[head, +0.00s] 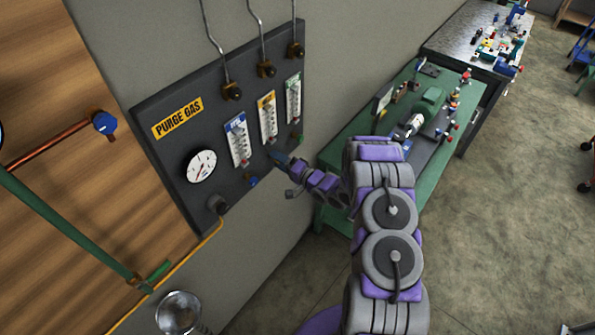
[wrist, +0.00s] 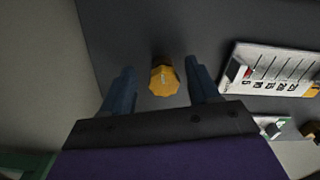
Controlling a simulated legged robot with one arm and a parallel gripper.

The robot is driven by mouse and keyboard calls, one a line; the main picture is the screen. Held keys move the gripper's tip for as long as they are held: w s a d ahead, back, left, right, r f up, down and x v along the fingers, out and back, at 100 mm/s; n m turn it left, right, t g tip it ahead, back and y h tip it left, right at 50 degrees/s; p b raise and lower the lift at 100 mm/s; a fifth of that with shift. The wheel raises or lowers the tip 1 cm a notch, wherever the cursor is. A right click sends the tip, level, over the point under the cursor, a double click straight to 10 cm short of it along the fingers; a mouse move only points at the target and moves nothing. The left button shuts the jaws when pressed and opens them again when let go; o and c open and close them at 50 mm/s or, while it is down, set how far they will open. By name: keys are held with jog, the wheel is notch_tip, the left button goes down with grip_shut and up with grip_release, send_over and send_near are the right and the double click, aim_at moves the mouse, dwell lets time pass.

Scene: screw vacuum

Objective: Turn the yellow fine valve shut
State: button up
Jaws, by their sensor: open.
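The yellow fine valve (wrist: 164,80) shows in the wrist view as a faceted yellow knob on the dark panel. My gripper (wrist: 160,76) is open, with one blue-grey finger on each side of the knob. Gaps show between the knob and both fingers, so I see no contact. In the head view my gripper (head: 276,156) is at the panel's lower right, just below the yellow-topped flowmeter (head: 268,118). The yellow knob is hidden there behind my gripper.
The purge gas panel (head: 160,160) also carries a round gauge (head: 201,166), a blue knob (head: 252,182), a green knob (head: 297,140), and blue (head: 237,140) and green (head: 293,98) flowmeters. A green bench (head: 350,130) stands to the right. Floor beyond my arm is open.

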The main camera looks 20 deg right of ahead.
jog(key=b+v, duration=0.2)
jog(key=v, duration=1.4)
jog(key=shift+s+d, duration=0.2)
jog(key=shift+d, duration=0.05)
